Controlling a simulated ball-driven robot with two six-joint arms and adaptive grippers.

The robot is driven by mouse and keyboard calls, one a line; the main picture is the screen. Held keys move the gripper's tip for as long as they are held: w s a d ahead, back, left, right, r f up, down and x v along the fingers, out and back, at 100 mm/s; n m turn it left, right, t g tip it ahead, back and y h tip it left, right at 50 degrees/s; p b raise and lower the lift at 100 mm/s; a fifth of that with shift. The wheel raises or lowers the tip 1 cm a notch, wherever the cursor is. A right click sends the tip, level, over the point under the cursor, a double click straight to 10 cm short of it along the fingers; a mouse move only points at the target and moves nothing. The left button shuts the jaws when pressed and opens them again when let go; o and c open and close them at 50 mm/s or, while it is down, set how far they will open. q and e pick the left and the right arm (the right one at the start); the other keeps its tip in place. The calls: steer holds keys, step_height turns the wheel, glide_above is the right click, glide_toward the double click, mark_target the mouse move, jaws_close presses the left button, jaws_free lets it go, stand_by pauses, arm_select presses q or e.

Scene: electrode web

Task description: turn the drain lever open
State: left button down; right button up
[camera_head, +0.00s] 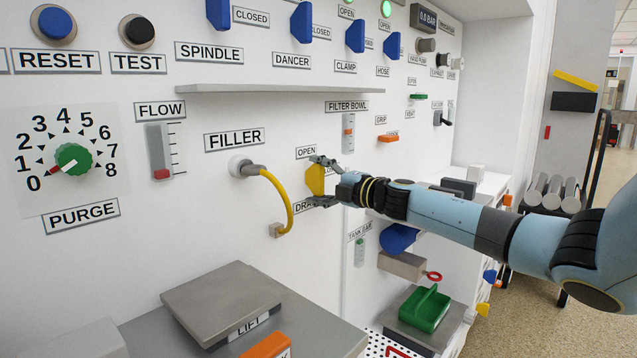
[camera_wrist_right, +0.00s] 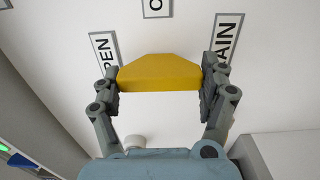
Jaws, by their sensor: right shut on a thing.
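The yellow drain lever (camera_head: 316,180) is on the white panel, between the OPEN label (camera_head: 306,152) and the partly hidden DRAIN label (camera_head: 304,207). My right gripper (camera_head: 318,181) reaches in from the right and is shut on the lever, one finger above and one below it. In the right wrist view the lever (camera_wrist_right: 160,73) sits between the two fingers, with OPEN (camera_wrist_right: 104,48) on the left and DRAIN (camera_wrist_right: 226,40) on the right. My left gripper is not in view.
A yellow hose (camera_head: 281,196) curves from the FILLER port just left of the lever. A grey shelf (camera_head: 275,88) juts out above. A blue cylinder (camera_head: 397,238) sits under my right arm.

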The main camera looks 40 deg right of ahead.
steer(key=shift+f, duration=0.15)
stand_by(0.3)
steer(key=o, duration=1.1)
steer(key=shift+s, duration=0.1)
steer(key=shift+o, duration=0.2)
steer(key=shift+r, duration=0.2)
